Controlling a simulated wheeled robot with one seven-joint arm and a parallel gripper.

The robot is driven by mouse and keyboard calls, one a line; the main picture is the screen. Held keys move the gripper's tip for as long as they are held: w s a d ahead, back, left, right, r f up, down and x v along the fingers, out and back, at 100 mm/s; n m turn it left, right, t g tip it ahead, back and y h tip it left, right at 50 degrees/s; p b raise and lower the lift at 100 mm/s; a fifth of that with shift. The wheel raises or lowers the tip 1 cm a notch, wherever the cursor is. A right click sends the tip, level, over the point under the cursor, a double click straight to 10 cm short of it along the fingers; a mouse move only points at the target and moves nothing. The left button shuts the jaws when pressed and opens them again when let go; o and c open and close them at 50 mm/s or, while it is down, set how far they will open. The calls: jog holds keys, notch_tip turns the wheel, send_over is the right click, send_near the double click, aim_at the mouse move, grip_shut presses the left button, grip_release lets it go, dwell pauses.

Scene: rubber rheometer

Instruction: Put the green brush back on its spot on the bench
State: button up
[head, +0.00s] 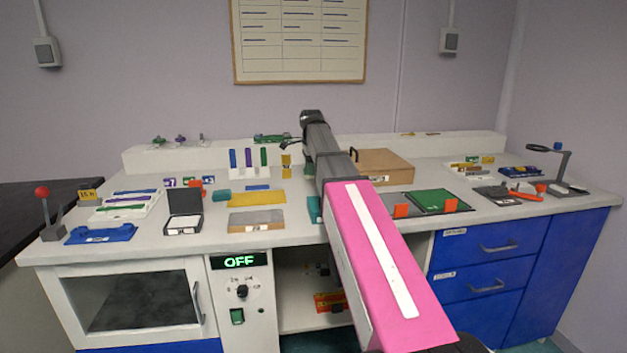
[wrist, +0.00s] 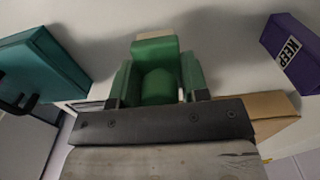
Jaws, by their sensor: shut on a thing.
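In the wrist view my gripper (wrist: 158,98) is shut on a green object, which I take to be the green brush (wrist: 154,50). A block-like green part stands up above the jaws, with a rounded green part between them. In the head view my arm reaches over the middle of the bench (head: 330,235), and its dark end is near the back ledge. The jaws and the held brush are not clear there. I cannot tell which place on the bench is the brush's spot.
A brown box (head: 383,165) stands right of my arm. A green board (head: 437,201) with orange clips lies farther right. A yellow mat (head: 256,196) and an open black case (head: 184,210) lie left. In the wrist view, a purple KEEP block (wrist: 292,50) is at the right.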

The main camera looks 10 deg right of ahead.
aim_at(313, 188)
jog(key=shift+w+d+f, duration=0.2)
jog(key=shift+d+f, duration=0.1)
jog(key=shift+d, duration=0.15)
jog(key=shift+f, duration=1.95)
jog(key=o, duration=1)
jog(key=shift+f, duration=0.15)
jog(key=shift+o, duration=0.2)
notch_tip(313, 188, up, 12)
jog(key=shift+r, duration=0.2)
